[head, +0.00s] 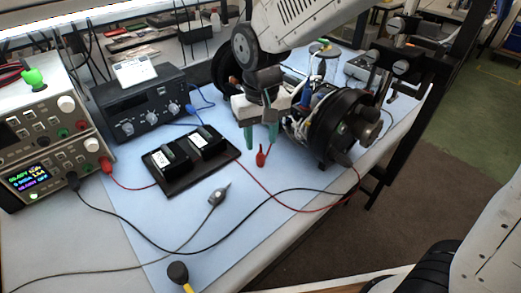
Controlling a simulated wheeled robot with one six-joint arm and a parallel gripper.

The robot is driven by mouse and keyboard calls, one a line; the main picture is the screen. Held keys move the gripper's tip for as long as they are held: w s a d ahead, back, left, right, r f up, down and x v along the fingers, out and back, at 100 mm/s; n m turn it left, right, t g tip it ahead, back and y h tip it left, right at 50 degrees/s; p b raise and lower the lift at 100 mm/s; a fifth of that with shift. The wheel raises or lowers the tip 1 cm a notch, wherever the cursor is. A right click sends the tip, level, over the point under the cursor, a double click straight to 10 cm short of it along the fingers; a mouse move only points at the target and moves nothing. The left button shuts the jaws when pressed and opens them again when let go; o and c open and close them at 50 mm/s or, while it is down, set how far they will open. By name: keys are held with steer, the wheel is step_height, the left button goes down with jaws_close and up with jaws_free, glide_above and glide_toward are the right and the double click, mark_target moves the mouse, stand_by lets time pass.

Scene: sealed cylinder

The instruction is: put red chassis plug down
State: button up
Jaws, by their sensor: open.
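A small red plug (261,155) is on the blue mat (140,232), just below my gripper. My gripper (261,146) points down with its two green fingers spread apart, one on each side above the red plug. The fingers do not appear to hold it. Whether the plug touches a finger is hard to tell. A red lead (285,203) runs across the mat near the plug; its join to the plug is not clear.
A cylinder with exposed wiring (340,122) is close on the right of my gripper. A black tray with two dark blocks (193,160) is on the left. Power supplies (45,150) and a black instrument (145,105) stand behind. A grey-tipped probe (218,195) lies in front.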

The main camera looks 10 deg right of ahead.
mark_target(262, 154)
step_height(262, 154, up, 7)
stand_by(0.3)
steer(key=s+d+r+m+t, duration=0.1)
steer(key=s+d+r+m, duration=0.1)
steer(key=s+d, duration=1.7)
steer(key=shift+d+r+m, duration=0.2)
steer(key=shift+d+m, duration=0.4)
steer(key=shift+d, duration=0.15)
